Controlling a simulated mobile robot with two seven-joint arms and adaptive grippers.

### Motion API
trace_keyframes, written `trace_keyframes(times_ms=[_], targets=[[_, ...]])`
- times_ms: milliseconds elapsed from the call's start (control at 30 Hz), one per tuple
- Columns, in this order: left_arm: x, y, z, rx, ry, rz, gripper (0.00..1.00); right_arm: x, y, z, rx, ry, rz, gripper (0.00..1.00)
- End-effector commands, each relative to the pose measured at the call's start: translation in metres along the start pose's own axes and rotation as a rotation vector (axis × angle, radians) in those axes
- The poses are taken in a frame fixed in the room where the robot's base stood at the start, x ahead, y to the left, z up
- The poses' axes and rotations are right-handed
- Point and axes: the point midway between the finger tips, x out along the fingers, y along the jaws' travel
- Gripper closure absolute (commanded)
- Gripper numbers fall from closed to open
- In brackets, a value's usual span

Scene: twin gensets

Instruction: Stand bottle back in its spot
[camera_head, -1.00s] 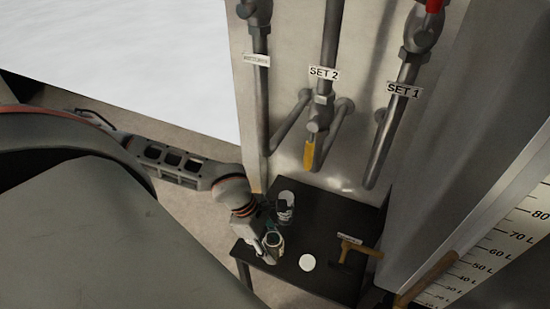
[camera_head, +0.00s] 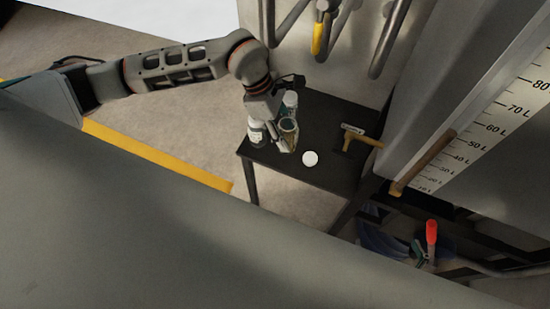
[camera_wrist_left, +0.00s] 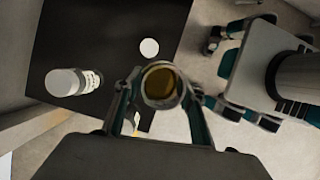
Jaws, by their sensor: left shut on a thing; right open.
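My left gripper (camera_head: 282,133) is shut on an open-topped bottle (camera_head: 289,129) over the left part of the black table (camera_head: 330,180). In the left wrist view, amber-brown shows in the bottle's round mouth (camera_wrist_left: 161,84) between the gripper's fingers (camera_wrist_left: 160,108). I cannot tell whether its base touches the table. A second bottle (camera_head: 290,100), white-capped, stands just behind it; it also shows in the left wrist view (camera_wrist_left: 72,82). A white disc (camera_head: 310,158) lies flat to the right of the held bottle.
A wooden-handled hammer (camera_head: 362,138) lies at the right. Pipes (camera_head: 390,40) rise behind. A red-handled thing (camera_head: 431,235) sits lower right.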

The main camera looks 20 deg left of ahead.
Motion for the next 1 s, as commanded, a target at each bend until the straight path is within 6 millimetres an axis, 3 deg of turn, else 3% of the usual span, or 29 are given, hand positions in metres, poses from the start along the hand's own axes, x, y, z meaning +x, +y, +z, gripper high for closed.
trace_keyframes(times_ms=[133, 400, 667, 900, 1000], targets=[[0.006, 0.002, 0.005, 0.006, -0.001, -0.008, 0.88, 0.000, 0.000, 0.001, -0.001, 0.000, 0.000, 0.00], [0.047, 0.001, -0.012, 0.006, -0.001, -0.009, 0.88, -0.001, -0.003, 0.009, -0.002, -0.010, -0.002, 0.00], [0.063, 0.002, -0.018, 0.006, -0.002, -0.007, 0.88, 0.000, -0.003, 0.010, -0.004, -0.010, -0.001, 0.00], [0.091, 0.001, -0.030, 0.006, -0.001, -0.007, 0.88, 0.003, -0.001, 0.012, -0.008, -0.010, 0.001, 0.00], [0.092, 0.002, -0.031, 0.008, -0.002, -0.005, 0.88, 0.004, 0.001, 0.009, -0.010, -0.005, 0.004, 0.00]])
